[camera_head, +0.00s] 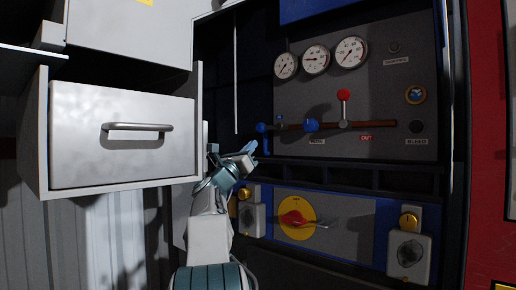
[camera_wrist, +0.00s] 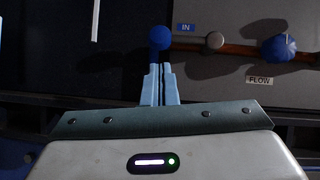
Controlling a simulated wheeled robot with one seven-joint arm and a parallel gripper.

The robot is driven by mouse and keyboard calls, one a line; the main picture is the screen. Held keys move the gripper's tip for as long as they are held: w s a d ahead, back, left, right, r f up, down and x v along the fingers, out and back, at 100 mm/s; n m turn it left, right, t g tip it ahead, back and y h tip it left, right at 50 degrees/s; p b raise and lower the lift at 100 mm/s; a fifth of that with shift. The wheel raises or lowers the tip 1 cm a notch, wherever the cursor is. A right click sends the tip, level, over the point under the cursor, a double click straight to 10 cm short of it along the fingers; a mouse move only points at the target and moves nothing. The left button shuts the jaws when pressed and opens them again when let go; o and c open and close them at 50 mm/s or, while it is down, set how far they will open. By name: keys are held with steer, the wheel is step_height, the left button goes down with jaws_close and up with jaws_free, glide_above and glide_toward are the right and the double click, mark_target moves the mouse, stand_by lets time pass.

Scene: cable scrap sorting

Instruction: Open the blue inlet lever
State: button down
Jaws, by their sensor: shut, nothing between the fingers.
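The blue inlet lever shows its round blue knob (camera_wrist: 160,37) in the wrist view, beside the IN label (camera_wrist: 185,28). In the head view the blue knob (camera_head: 261,128) is at the left end of the copper pipe. My gripper (camera_wrist: 161,67) is shut and empty, its two light-blue fingers together. Its tips point at the knob and sit just below it in the wrist view. I cannot tell whether they touch. In the head view my gripper (camera_head: 250,148) is just below and left of the knob. The lever's stem is mostly hidden.
A blue flow valve (camera_head: 311,125) and an upright red-knobbed lever (camera_head: 344,95) sit along the copper pipe (camera_head: 375,124). Gauges (camera_head: 316,59) are above. A yellow and red rotary switch (camera_head: 296,218) is below. A grey drawer (camera_head: 124,136) stands left of my arm.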

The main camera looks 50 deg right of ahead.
steer(key=v, duration=0.3)
steer(key=shift+a+f+b, duration=0.1)
steer(key=shift+f+b, duration=0.05)
steer(key=shift+b, duration=0.15)
steer(key=shift+a, duration=0.1)
stand_by(0.4)
